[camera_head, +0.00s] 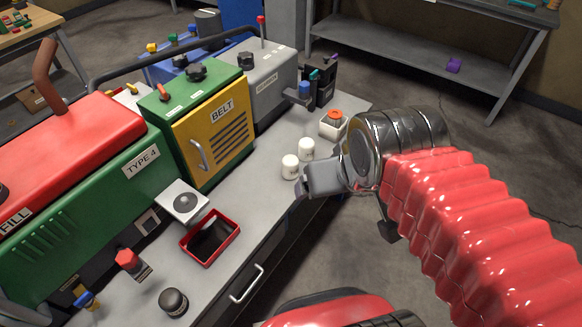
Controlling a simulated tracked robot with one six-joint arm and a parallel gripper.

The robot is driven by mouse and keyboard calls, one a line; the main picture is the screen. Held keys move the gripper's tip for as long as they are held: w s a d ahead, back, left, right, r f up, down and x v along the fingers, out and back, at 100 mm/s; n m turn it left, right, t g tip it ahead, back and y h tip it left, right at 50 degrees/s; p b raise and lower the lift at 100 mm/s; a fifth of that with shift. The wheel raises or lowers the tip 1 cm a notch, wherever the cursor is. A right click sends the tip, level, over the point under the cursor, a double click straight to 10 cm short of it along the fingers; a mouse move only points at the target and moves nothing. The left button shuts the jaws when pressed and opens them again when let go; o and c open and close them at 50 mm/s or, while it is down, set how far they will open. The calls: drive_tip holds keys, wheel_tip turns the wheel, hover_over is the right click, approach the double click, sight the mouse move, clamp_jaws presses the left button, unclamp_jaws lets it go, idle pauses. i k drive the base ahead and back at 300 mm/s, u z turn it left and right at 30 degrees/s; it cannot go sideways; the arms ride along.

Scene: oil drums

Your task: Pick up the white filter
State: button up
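Two small white cylinders with rounded tops stand upright on the grey workbench (262,190), close together near its right edge. I take them for white filters; the nearer filter (290,167) is a little left of the farther filter (306,149). My gripper (308,186) is at the bench edge, just right of and in front of the filters, pointing left. Its grey fingers are seen from the side, so I cannot tell whether they are apart or whether they touch a filter. My wrist and red sleeved arm fill the right side.
A green machine with a yellow "BELT" door (213,135) stands left of the filters. A white container with an orange top (333,123) is behind them. A red-rimmed tray (232,236), black knob (173,302) and red-topped part (128,260) are nearer on the bench.

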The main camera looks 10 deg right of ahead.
sight(290, 162)
drive_tip(key=u, duration=4.65)
drive_tip(key=k, duration=0.6)
drive_tip(key=u, duration=0.1)
